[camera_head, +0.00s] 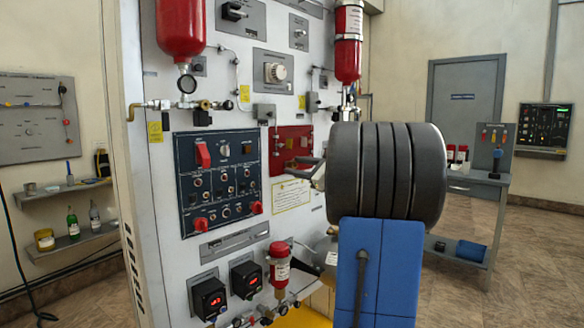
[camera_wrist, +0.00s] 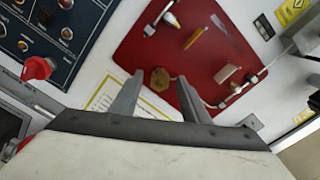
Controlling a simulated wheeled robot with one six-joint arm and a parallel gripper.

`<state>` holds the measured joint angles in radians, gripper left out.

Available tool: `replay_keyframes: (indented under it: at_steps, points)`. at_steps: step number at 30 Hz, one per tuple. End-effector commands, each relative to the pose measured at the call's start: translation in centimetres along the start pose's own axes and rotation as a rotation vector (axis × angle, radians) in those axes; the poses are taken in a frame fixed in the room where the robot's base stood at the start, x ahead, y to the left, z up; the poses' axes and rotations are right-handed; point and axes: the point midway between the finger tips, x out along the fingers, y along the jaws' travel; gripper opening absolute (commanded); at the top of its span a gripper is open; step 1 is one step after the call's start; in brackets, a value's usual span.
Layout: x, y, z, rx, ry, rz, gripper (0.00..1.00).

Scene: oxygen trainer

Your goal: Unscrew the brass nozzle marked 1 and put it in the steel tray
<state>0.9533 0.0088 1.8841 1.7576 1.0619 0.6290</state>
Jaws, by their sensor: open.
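A red panel (camera_head: 292,140) is on the white cabinet front; it also shows in the wrist view (camera_wrist: 215,75). In the wrist view a brass hex-shaped piece (camera_wrist: 159,78) is near the panel's lower left edge. A second brass-tipped fitting (camera_wrist: 171,19) is near its top. I cannot read a number 1 on either. My gripper (camera_wrist: 161,75) is open, its two fingers pointing at the panel, with the lower brass piece seen between the tips. Whether they touch it I cannot tell. In the head view my gripper (camera_head: 296,167) is beside the panel. I cannot make out a steel tray.
A dark blue control panel (camera_head: 218,180) with red switches is left of the red panel. A red cylinder (camera_head: 181,28) and a red bottle (camera_head: 348,42) hang above. A red-topped canister (camera_head: 279,262) stands out below. Open floor is at the right.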

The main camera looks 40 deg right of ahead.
Motion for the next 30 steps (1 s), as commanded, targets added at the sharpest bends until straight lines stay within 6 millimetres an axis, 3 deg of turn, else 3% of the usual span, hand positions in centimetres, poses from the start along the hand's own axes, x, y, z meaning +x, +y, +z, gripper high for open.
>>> replay_keyframes:
  at_steps: [7,12,13,17,30]
  points:
    - [-0.02,0.00,0.01,0.000,0.000,0.000,0.42]
    - [-0.02,0.01,0.01,0.000,0.000,0.000,0.01]
    - [-0.02,0.01,0.01,0.000,0.000,0.000,0.00]
    - [-0.02,0.01,0.01,-0.011,0.000,0.000,0.00]
    - [-0.04,0.03,0.01,-0.300,0.000,0.000,0.00]
